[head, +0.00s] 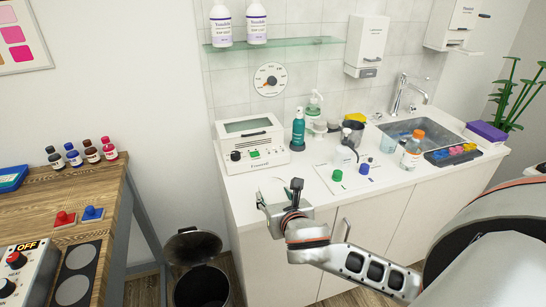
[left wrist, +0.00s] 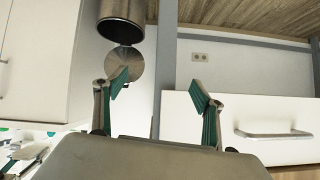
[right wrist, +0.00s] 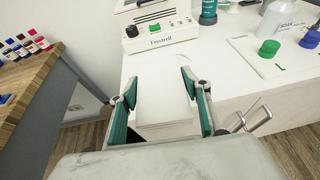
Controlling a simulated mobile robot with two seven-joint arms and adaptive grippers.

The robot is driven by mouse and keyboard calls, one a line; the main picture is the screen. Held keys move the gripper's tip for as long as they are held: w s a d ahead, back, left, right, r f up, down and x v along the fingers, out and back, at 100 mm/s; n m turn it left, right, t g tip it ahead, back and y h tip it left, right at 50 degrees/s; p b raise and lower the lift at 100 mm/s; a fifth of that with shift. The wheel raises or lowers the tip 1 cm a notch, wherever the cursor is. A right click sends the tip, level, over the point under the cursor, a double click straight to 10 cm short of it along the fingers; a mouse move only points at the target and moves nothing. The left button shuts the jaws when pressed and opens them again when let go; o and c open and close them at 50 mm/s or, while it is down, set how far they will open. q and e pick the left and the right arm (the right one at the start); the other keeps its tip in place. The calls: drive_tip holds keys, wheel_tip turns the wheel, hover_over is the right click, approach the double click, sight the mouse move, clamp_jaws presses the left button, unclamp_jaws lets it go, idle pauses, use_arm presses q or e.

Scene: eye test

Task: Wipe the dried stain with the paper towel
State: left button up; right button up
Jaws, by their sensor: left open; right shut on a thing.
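My right gripper (right wrist: 159,86) is shut on a white folded piece that looks like the paper towel (right wrist: 166,108). In the head view the right gripper (head: 279,203) is at the counter's front left edge, in front of the white device. A thin, faint curved mark shows on the white counter (right wrist: 186,62) just beyond the towel; I cannot tell whether it is the dried stain. Whether the towel touches the counter is unclear. My left gripper (left wrist: 158,84) is open and empty, seen only in its wrist view.
The white device (head: 252,144) stands behind the right gripper. A teal spray bottle (head: 298,128), a green cap (head: 337,175) and a blue cap (head: 364,169) are to its right. The sink (head: 425,125) is farther right. A bin (head: 202,285) stands left of the cabinet.

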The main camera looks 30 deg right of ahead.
drive_tip(key=w+d+m+g+h+b, duration=0.2)
drive_tip(key=w+d+m+g+h, duration=0.1)
drive_tip(key=w+d+m+g, duration=0.1)
drive_tip(key=w+d+m+g+h+b, duration=0.2)
drive_tip(key=w+d+m+g+h, duration=0.1)
drive_tip(key=d, duration=0.4)
drive_tip(key=w+d+m+g+h+b, duration=0.2)
drive_tip(key=w+d+m+g+h, duration=0.1)
drive_tip(key=w+d+m+g, duration=0.2)
drive_tip(key=shift+w+d+r+m, duration=0.15)
drive_tip(key=shift+w+m, duration=0.3)
drive_tip(key=shift+w, duration=0.1)
drive_tip(key=shift+w+d+r+m, duration=0.1)
drive_tip(key=shift+w+m, duration=0.35)
drive_tip(key=shift+w, duration=0.1)
drive_tip(key=shift+m+g, duration=0.6)
drive_tip(key=shift+g, duration=0.1)
drive_tip(key=a+b, duration=0.1)
drive_tip(key=a, duration=0.2)
drive_tip(key=w+a+b, duration=0.1)
drive_tip(key=a, duration=0.2)
drive_tip(key=shift+w+a, duration=0.15)
wheel_tip(320, 180, down, 4)
drive_tip(key=b, duration=0.2)
drive_tip(key=shift+r+b, duration=0.15)
drive_tip(key=shift+b, duration=0.2)
drive_tip(key=shift+f+b, duration=0.6)
drive_tip(key=shift+f, duration=0.2)
